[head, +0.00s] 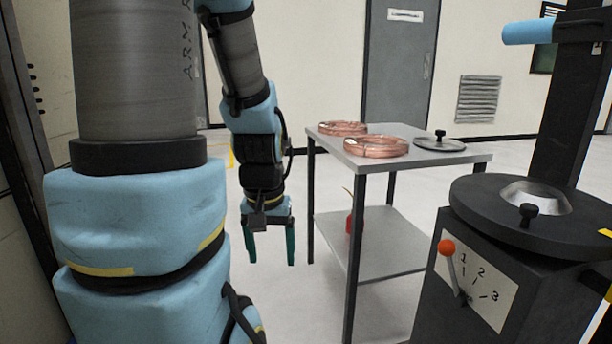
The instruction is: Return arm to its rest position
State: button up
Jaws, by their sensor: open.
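My arm hangs down on the left side of the head view, with large blue and grey links in front. My gripper (271,248) points downward at the arm's end. Its two dark green fingers are apart, and nothing shows between them. It hangs in free air to the left of the grey table (440,156), below the height of the tabletop and apart from it. Two copper tube coils lie on the tabletop, one at the back left (342,128) and a larger one nearer the front (376,147).
A round grey lid with a black knob (440,143) lies on the tabletop's right. A red object (348,223) stands on the lower shelf. A dark machine (480,265) with a red-knobbed lever (447,247) fills the right. Floor beneath my gripper looks clear.

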notch_tip(320, 180, up, 23)
jog(key=p, duration=2)
jog(key=shift+f, duration=0.2)
